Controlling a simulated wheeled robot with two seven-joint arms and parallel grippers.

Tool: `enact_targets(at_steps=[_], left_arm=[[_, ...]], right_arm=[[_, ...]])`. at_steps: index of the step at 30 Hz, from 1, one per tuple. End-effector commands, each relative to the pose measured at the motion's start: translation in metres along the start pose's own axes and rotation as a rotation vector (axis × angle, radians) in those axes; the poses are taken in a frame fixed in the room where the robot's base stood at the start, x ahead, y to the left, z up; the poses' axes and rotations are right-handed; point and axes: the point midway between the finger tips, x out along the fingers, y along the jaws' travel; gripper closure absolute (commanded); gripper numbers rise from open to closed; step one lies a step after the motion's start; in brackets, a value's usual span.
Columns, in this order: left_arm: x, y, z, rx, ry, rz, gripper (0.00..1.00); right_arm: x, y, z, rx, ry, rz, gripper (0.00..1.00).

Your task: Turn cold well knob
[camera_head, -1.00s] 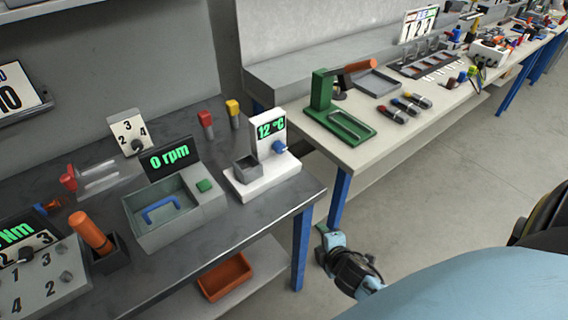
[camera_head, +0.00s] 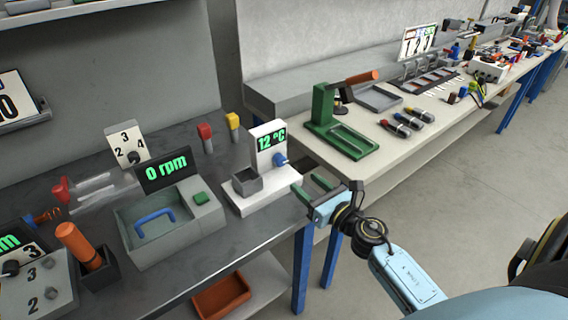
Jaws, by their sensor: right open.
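The cold well (camera_head: 259,200) is a white unit with an upright panel showing "12 °C" in green and a small grey open box in front. Its blue knob (camera_head: 280,160) is on the panel's lower right. It stands near the right end of the dark bench. My right gripper (camera_head: 311,190) is open and empty at the bench's right edge, to the right of and a little nearer than the cold well, with its fingers pointing left. It is apart from the knob. My left gripper is not in view.
A grey box with a "0 rpm" display (camera_head: 170,218) and blue handle stands left of the cold well. Red (camera_head: 205,138) and yellow (camera_head: 233,126) upright items stand behind. A second bench with a green press (camera_head: 335,125) is to the right, beyond a gap.

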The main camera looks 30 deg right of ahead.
Motion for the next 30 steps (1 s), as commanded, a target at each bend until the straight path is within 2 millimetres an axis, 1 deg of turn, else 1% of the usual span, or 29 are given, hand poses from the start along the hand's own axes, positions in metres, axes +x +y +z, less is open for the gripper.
enact_targets(at_steps=[1,3,9,15,21,29,30], left_arm=[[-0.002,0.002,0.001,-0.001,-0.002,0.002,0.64],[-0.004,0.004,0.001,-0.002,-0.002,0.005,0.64],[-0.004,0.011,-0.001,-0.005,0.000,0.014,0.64],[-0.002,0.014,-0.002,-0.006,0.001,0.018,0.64],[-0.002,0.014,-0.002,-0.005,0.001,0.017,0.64],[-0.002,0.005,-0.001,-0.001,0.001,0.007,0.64],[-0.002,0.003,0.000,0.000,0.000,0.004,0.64]], right_arm=[[0.012,0.000,0.002,0.001,-0.003,0.000,0.48],[0.026,0.000,0.003,0.002,-0.004,-0.001,0.48],[0.065,-0.001,0.001,0.004,-0.003,-0.003,0.48],[0.093,0.000,0.000,0.006,-0.001,-0.002,0.48],[0.104,0.000,0.000,0.005,0.000,-0.001,0.48],[0.105,0.000,0.000,0.005,0.000,-0.002,0.48],[0.105,0.000,0.000,0.005,0.000,-0.002,0.52]])
